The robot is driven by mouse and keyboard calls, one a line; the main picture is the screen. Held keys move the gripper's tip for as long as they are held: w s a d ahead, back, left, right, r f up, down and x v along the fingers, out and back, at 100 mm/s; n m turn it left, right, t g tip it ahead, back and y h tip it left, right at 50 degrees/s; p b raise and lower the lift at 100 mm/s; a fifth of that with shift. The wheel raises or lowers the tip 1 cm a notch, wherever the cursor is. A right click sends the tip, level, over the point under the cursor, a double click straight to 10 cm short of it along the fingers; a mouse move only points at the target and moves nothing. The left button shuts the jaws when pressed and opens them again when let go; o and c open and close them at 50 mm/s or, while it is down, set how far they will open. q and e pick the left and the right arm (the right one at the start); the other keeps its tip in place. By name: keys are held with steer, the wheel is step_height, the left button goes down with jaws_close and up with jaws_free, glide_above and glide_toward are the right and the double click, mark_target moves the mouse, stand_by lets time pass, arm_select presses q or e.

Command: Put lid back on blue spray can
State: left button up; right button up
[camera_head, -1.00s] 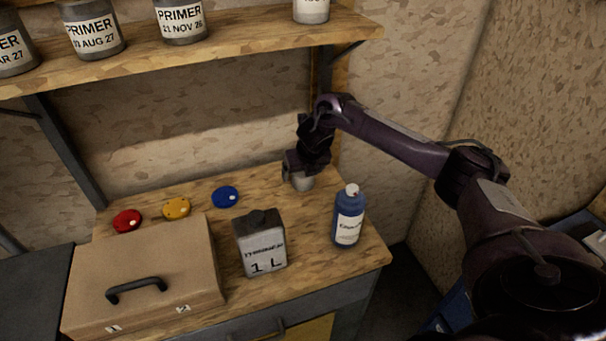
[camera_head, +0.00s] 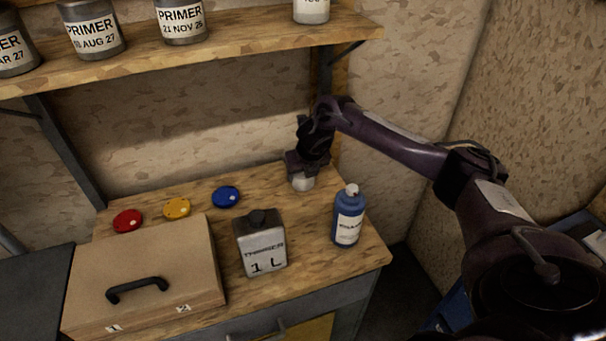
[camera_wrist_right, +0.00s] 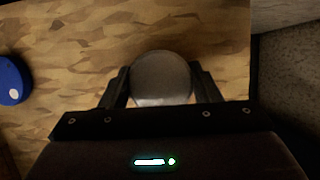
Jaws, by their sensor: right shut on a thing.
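The blue spray can (camera_head: 348,217) stands upright near the right front edge of the workbench, with its white nozzle uncovered. My right gripper (camera_head: 302,178) is at the back right of the bench, behind and left of the can. It is shut on a round grey lid (camera_head: 303,184), whose lower part shows below the fingers. In the right wrist view the lid (camera_wrist_right: 161,78) sits between the two fingers (camera_wrist_right: 160,90). I cannot tell whether the lid still touches the bench. My left gripper is not in view.
A thinner tin (camera_head: 261,245) stands left of the spray can. Red (camera_head: 128,221), yellow (camera_head: 177,208) and blue (camera_head: 226,196) discs lie behind a brown case (camera_head: 150,270). A shelf (camera_head: 240,40) with primer tins hangs above the bench's back.

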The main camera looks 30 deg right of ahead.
steer(key=shift+r, duration=0.1)
steer(key=shift+r, duration=0.55)
step_height(320, 180, up, 2)
steer(key=shift+r+b, duration=0.1)
steer(key=shift+b, duration=0.45)
steer(key=s+a, duration=0.1)
steer(key=a, duration=0.3)
steer(key=s+a, duration=0.1)
steer(key=a, duration=0.3)
steer(key=a+b, duration=0.1)
steer(key=a, duration=0.3)
steer(key=shift+s+a, duration=0.2)
steer(key=shift+s, duration=0.2)
steer(key=a, duration=0.2)
steer(key=s+a+p, duration=0.1)
steer(key=a, duration=0.1)
steer(key=shift+r, duration=0.1)
steer(key=shift+s+a, duration=0.2)
steer(key=shift+a, duration=0.4)
